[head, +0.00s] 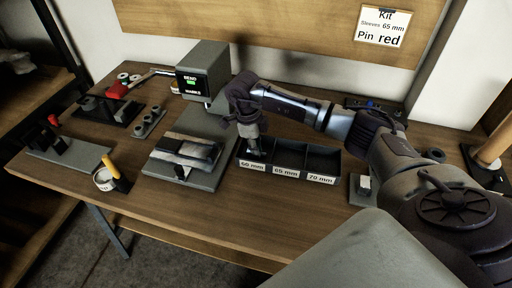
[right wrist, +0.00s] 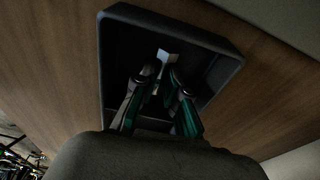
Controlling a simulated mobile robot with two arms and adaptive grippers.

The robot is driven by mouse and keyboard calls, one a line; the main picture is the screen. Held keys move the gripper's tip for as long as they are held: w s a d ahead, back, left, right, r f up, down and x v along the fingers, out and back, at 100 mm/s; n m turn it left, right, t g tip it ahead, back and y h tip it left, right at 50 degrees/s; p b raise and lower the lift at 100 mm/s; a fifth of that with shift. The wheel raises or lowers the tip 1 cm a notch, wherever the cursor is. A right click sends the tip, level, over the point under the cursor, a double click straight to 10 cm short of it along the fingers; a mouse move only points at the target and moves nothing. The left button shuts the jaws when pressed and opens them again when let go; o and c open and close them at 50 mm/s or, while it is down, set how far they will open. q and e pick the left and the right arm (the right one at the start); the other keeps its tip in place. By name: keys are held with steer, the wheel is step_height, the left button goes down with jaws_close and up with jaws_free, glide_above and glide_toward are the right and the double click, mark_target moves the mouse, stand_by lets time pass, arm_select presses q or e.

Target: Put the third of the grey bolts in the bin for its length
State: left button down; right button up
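My right gripper (head: 254,150) points down into the left compartment of the three-part dark bin (head: 288,173); that compartment's label looks like 60 mm, partly hard to read. In the right wrist view, its two fingers (right wrist: 161,76) are inside the compartment walls (right wrist: 222,72), with a small gap between the tips. A pale grey piece (right wrist: 168,57), probably a bolt, shows at and just beyond the tips. I cannot tell whether it is gripped or lies on the bin floor. My left gripper is not in view.
Left of the bin stands a grey fixture (head: 183,158), with a grey machine (head: 203,70) behind it. A yellow-handled tool (head: 111,166), a red-topped item (head: 117,90) and a small block row (head: 149,122) lie farther left. The front strip of the table (head: 190,215) is clear.

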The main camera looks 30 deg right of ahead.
steer(key=o, duration=0.4)
steer(key=shift+r, duration=0.3)
steer(key=shift+w+r, duration=0.15)
steer(key=shift+r, duration=0.2)
steer(key=r, duration=0.3)
steer(key=r+b, duration=0.1)
steer(key=r, duration=0.3)
steer(key=w+a+r, duration=0.1)
steer(key=r, duration=0.3)
steer(key=shift+a, duration=0.1)
